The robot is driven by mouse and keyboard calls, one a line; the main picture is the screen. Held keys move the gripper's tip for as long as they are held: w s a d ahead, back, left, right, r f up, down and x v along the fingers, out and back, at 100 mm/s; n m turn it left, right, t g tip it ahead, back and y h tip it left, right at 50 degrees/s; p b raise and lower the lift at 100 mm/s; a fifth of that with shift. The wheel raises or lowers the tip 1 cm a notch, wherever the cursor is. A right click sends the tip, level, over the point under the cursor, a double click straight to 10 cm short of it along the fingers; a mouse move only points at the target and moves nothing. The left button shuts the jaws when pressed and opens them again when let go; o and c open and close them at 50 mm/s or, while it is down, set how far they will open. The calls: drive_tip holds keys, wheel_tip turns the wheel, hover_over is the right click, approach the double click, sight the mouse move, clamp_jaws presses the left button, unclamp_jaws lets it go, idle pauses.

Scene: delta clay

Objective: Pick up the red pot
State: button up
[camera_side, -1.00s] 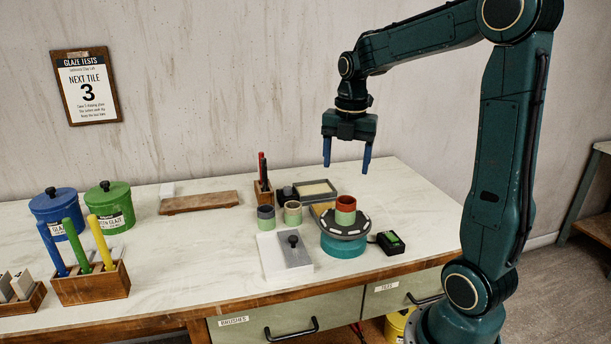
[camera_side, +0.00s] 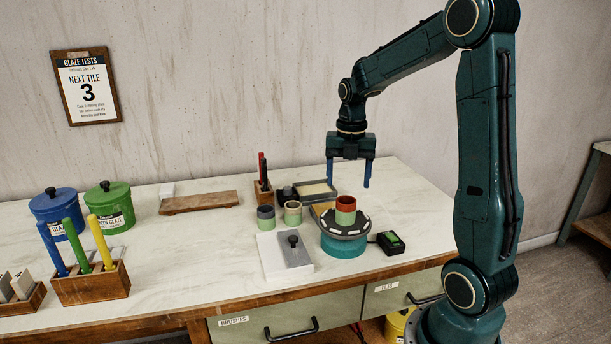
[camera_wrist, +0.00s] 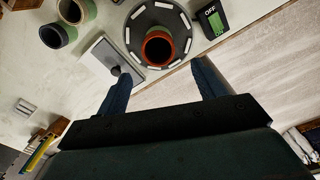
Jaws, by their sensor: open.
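The red pot (camera_side: 345,204), with a red rim and a green lower part, stands upright on the round dark turntable (camera_side: 330,230) with its teal base. My gripper (camera_side: 348,184) is open and empty, with its blue fingers pointing down above the pot and apart from it. In the wrist view the red pot (camera_wrist: 158,48) shows as a red ring on the dark turntable disc (camera_wrist: 134,20), beyond the fingertips. The open fingers of my gripper (camera_wrist: 162,72) show on both sides below the pot.
Two small cups, one grey (camera_side: 266,218) and one beige (camera_side: 293,212), stand left of the turntable. A grey slab with a black knob (camera_side: 293,255) lies in front of them. Trays (camera_side: 315,190) stand behind.

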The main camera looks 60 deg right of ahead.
sight(346, 208)
drive_tip(key=shift+f, duration=2.2)
drive_tip(key=shift+f, duration=0.1)
drive_tip(key=shift+w+d+f, duration=0.15)
drive_tip(key=shift+f, duration=2.35)
drive_tip(key=c, duration=1.1)
